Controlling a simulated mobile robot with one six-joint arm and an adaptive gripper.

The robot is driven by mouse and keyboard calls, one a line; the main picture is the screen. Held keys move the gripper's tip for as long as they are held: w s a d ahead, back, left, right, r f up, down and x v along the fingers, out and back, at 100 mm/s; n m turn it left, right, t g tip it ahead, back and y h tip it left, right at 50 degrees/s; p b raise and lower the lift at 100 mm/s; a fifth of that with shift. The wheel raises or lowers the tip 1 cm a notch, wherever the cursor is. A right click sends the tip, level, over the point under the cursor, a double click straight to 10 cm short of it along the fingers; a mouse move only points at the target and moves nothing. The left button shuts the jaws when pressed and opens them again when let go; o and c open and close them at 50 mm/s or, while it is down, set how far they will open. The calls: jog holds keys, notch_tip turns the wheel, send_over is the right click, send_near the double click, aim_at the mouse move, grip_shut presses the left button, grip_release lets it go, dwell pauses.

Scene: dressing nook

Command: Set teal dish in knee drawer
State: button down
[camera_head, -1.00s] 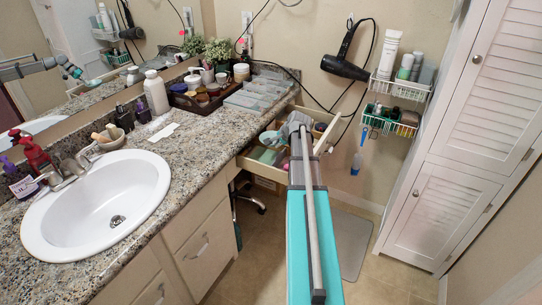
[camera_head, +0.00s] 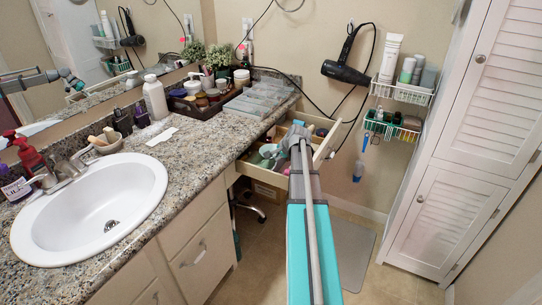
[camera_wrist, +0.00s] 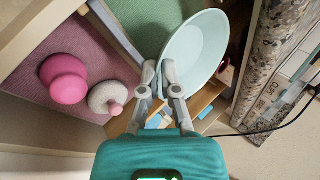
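The teal dish (camera_wrist: 196,52) is a pale, shallow bowl. In the wrist view it is tilted, with its rim between the two fingers of my gripper (camera_wrist: 159,70), which looks shut on it. In the head view the dish (camera_head: 268,150) shows just left of my gripper (camera_head: 296,140), partly hidden by it. The knee drawer (camera_head: 327,148) is pulled open under the counter, and my gripper and the dish are over its inside. I cannot tell whether the dish touches the drawer's floor.
In the wrist view the drawer has a divider (camera_wrist: 113,35), a pink knobbed thing (camera_wrist: 64,79) and a grey round thing with a pink knob (camera_wrist: 109,98). The granite counter (camera_head: 215,130) overhangs the drawer's far end. A hair dryer (camera_head: 345,72) and wire baskets (camera_head: 402,93) hang beyond.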

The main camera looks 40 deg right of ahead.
jog(key=w, duration=0.4)
jog(key=shift+w+d, duration=0.1)
jog(key=shift+f+b, duration=0.4)
jog(key=shift+f, duration=0.3)
jog(key=shift+f+b, duration=0.6)
jog(key=shift+b, duration=0.2)
jog(key=c, duration=0.8)
grip_release()
jog(key=shift+r, duration=0.15)
